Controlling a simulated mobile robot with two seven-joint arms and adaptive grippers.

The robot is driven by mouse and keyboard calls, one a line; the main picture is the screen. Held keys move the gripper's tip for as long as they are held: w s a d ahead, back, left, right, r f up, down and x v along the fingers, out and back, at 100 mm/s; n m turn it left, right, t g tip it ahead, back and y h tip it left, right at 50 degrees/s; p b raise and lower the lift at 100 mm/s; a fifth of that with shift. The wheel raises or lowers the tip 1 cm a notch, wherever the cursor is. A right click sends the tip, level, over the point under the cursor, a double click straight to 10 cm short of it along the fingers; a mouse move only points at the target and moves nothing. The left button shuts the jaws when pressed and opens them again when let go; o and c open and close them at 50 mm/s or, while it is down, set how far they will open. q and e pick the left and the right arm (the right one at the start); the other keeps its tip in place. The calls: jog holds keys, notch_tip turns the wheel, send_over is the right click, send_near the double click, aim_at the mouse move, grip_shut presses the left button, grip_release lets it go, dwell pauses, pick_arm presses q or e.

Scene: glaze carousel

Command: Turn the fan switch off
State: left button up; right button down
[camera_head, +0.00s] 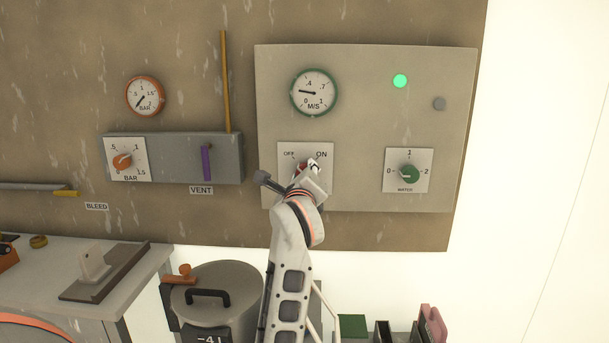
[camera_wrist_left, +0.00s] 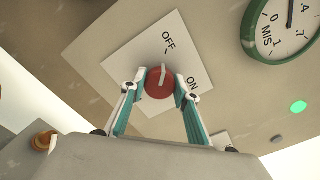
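The fan switch is a red knob with a white pointer bar (camera_wrist_left: 159,84) on a white plate marked OFF and ON. In the left wrist view the bar points towards the OFF mark. In the head view the plate (camera_head: 321,151) shows, but the knob is mostly hidden behind my gripper. My left gripper (camera_head: 308,168) is at the switch, and its fingers (camera_wrist_left: 162,84) stand on either side of the knob. They look open, with a small gap on each side. My right gripper is not in view.
Above the switch is a green-rimmed M/S gauge (camera_head: 314,92). A green lamp (camera_head: 400,81) is lit near a grey button (camera_head: 440,103). A green water knob (camera_head: 409,174) is to the right. A grey box with a purple vent lever (camera_head: 206,162) is to the left. A lidded pot (camera_head: 216,290) stands below.

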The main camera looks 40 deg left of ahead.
pick_arm(q)
jog(key=shift+o, duration=1.3)
jog(key=v, duration=1.2)
jog(key=shift+s+a, duration=0.1)
jog(key=shift+a, duration=0.05)
